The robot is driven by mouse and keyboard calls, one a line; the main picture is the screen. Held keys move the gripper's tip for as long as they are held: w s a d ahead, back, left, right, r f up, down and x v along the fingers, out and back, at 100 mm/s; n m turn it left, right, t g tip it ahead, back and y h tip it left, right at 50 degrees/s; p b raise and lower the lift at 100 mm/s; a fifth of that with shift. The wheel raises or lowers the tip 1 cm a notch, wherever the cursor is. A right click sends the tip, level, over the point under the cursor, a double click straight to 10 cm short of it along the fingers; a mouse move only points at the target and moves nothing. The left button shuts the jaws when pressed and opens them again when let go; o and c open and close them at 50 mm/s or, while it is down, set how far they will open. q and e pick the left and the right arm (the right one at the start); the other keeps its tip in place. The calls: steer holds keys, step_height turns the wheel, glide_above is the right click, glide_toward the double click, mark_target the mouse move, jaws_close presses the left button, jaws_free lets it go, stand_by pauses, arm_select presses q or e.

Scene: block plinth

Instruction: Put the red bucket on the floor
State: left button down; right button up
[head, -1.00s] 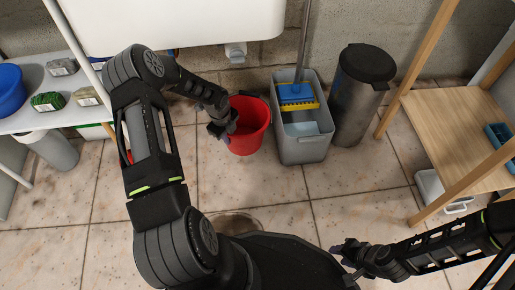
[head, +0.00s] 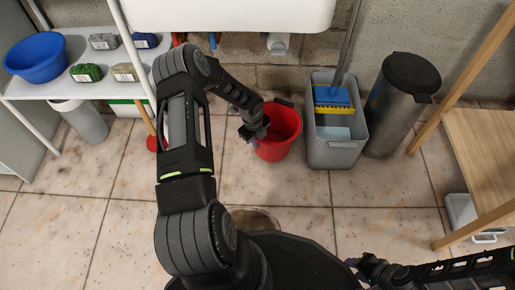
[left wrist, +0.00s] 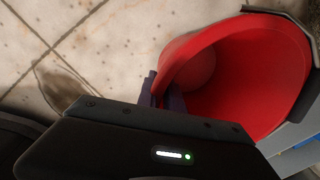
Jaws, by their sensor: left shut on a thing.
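The red bucket (head: 284,136) is low over the tiled floor (head: 290,195), left of the grey mop bucket. It is close to upright. My left gripper (head: 254,128) is shut on the bucket's near left rim. In the left wrist view the bucket (left wrist: 255,75) opens to the right of the fingers (left wrist: 162,92), with the rim between them. Whether its base touches the floor or hangs just above it I cannot tell. My right gripper (head: 358,266) is at the bottom of the head view, away from the bucket; its jaws are too small to read.
A grey mop bucket (head: 333,153) with a mop and a dark bin (head: 395,105) stand to the right. A wooden shelf (head: 482,150) is further right. A white sink (head: 230,14) hangs above. A white shelf with a blue basin (head: 36,58) is left. Floor in front is clear.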

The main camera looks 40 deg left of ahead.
arm_select(q)
steer(key=shift+f+b, duration=0.9)
steer(key=shift+f, duration=0.95)
steer(key=shift+f, duration=0.2)
steer(key=c, duration=1.5)
jaws_free()
steer(key=shift+r, duration=0.2)
steer(key=r+p, duration=0.2)
steer(key=r, duration=0.2)
steer(key=s+r+p, duration=0.1)
steer(key=r+p, duration=0.1)
steer(key=r, duration=0.2)
steer(key=r+p, duration=0.2)
steer(key=r, duration=0.2)
steer(key=shift+s+a, duration=0.1)
steer(key=shift+s, duration=0.2)
